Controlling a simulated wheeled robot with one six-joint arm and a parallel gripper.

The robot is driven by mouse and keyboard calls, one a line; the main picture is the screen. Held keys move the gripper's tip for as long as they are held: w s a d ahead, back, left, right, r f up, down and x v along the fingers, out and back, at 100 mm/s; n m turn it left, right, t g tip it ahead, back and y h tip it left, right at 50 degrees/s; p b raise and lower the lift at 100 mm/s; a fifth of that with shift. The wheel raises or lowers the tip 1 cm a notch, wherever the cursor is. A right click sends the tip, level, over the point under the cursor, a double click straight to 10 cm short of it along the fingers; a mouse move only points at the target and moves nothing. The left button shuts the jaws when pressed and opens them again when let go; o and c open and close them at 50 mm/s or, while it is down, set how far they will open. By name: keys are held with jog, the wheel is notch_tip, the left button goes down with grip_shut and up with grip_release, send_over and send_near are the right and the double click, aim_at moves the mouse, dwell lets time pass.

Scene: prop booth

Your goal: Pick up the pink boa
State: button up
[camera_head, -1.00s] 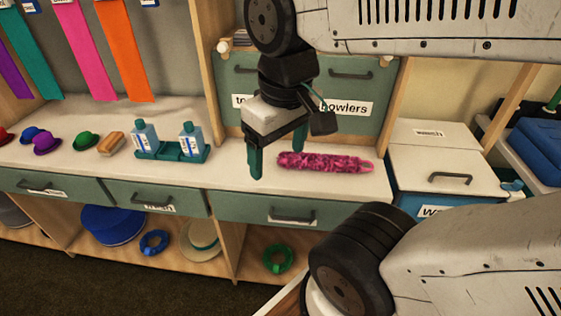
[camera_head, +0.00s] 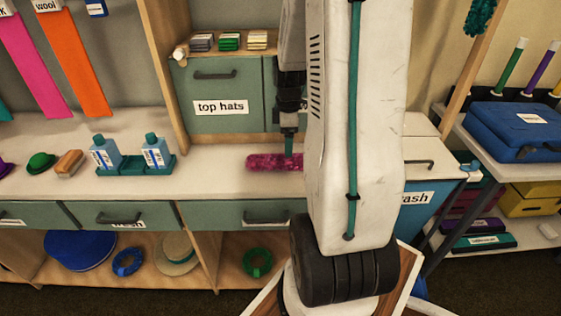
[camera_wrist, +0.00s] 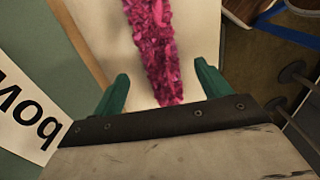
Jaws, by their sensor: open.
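The pink boa (camera_head: 268,162) lies on the white counter, its right part hidden behind my arm in the head view. In the wrist view the boa (camera_wrist: 152,50) runs lengthwise from the top edge down between my two teal fingers. My gripper (camera_wrist: 160,90) is open, with one finger on each side of the boa's line and a gap on both sides. In the head view only a teal finger of my gripper (camera_head: 289,145) shows, at the boa, mostly covered by my arm. I cannot tell whether the fingers touch the counter.
Blue bottles (camera_head: 130,155) in a teal holder and a brown brush (camera_head: 69,163) stand left on the counter. A green cabinet marked top hats (camera_head: 222,108) rises behind. Counter between bottles and boa is clear.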

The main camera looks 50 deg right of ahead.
aim_at(293, 162)
notch_tip(293, 162, down, 8)
jog(key=shift+w+d+r, duration=0.1)
jog(key=shift+r, duration=0.15)
jog(key=c, duration=1.1)
